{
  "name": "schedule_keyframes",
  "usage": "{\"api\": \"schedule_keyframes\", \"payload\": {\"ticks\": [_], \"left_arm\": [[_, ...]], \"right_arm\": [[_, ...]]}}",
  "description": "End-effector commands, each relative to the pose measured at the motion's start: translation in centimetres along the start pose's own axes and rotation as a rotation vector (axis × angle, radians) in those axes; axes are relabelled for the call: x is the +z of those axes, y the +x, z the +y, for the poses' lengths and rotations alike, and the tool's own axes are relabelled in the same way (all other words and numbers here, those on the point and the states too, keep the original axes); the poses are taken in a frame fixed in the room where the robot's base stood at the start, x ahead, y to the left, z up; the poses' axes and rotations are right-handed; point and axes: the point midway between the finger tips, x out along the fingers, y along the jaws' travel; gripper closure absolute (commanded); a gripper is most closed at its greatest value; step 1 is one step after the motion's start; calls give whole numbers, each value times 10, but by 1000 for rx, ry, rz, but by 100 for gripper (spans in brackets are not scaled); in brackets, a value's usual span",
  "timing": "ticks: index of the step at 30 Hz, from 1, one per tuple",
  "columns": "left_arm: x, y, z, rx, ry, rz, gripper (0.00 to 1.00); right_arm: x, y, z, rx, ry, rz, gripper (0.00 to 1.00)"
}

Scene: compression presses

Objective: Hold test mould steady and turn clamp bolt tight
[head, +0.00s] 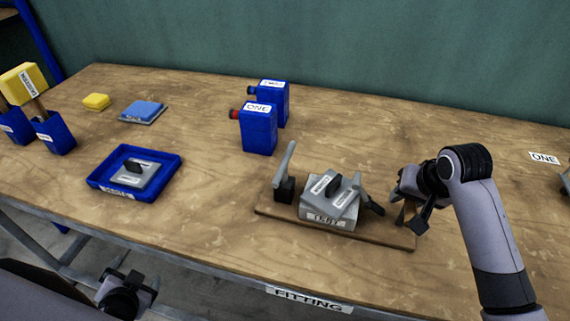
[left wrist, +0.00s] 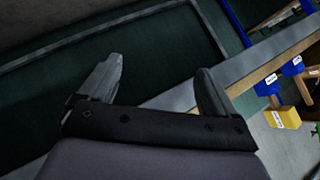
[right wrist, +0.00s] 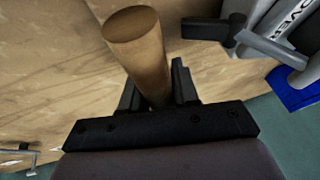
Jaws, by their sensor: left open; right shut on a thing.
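The grey test mould (head: 325,219), labelled TEST, sits on a wooden base board (head: 270,211), with cover plates and a black knob on top. A dark clamp part (head: 373,205) is at its right side; I cannot tell how tight it is. A grey lever (head: 285,165) on a black block stands to its left. My right gripper (head: 412,205) is near the board's right end, shut on a wooden cylinder (right wrist: 138,45). The clamp part shows beside the cylinder in the right wrist view (right wrist: 205,28). My left gripper (head: 127,293) is open and empty off the table's front edge, its fingers apart (left wrist: 160,80).
A blue tray (head: 100,184) holds a grey plate at the left. Two blue bottles, the nearer one (head: 258,133) labelled ONE, stand behind the mould. Blue holders (head: 56,136) with yellow-headed tools are far left. The table between tray and base board is clear.

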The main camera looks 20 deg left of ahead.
Motion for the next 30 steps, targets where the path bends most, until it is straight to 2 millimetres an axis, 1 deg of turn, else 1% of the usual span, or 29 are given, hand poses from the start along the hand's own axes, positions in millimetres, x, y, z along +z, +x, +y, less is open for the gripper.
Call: {"api": "schedule_keyframes", "payload": {"ticks": [1, 2, 3, 5, 6, 8, 9, 11, 12, 15, 18, 20, 23, 24, 26, 27, 29, 30], "left_arm": [[6, 3, -24, -73, 21, -29, 9], [11, 4, -39, -118, 34, -49, 9], [16, 4, -58, -178, 49, -73, 9], [22, 4, -88, -269, 71, -109, 9], [26, 2, -107, -331, 81, -132, 9], [30, -1, -137, -424, 93, -166, 9], [31, -4, -157, -488, 96, -185, 9], [30, -9, -187, -583, 92, -213, 9], [27, -13, -206, -646, 80, -227, 9], [10, -14, -247, -759, 7, -238, 9], [-12, -8, -268, -791, -79, -219, 9], [-27, -2, -277, -793, -134, -199, 9], [-54, 7, -289, -777, -229, -160, 9], [-65, 11, -292, -763, -270, -143, 9], [-84, 17, -295, -736, -333, -115, 9], [-97, 21, -295, -711, -379, -97, 9], [-119, 28, -291, -662, -448, -70, 9], [-135, 32, -286, -619, -496, -51, 9]], "right_arm": [[-1, -1, 0, 0, 0, 3, 100], [-1, -1, 0, 0, 0, 3, 100], [-1, -1, 0, 0, 0, 3, 100], [-1, -1, 0, 0, 0, 3, 100], [-1, -1, 0, 0, 0, 3, 100], [-1, -1, 0, -1, 0, 3, 100], [-1, -1, 0, 0, 0, 3, 100], [-1, -1, 0, 0, 0, 4, 100], [-1, -1, 0, 0, 0, 4, 100], [-1, -1, 0, -1, 0, 4, 100], [-1, -1, 0, -1, 0, 4, 100], [-1, -1, 0, -1, 0, 4, 100], [-1, -1, 0, -1, 0, 4, 100], [-1, -1, 0, -1, 0, 4, 100], [-1, -1, 0, -1, 0, 4, 100], [-1, -1, 0, -1, 0, 4, 100], [-1, -1, 0, -1, 0, 4, 100], [-1, -1, 0, -1, 0, 4, 100]]}}
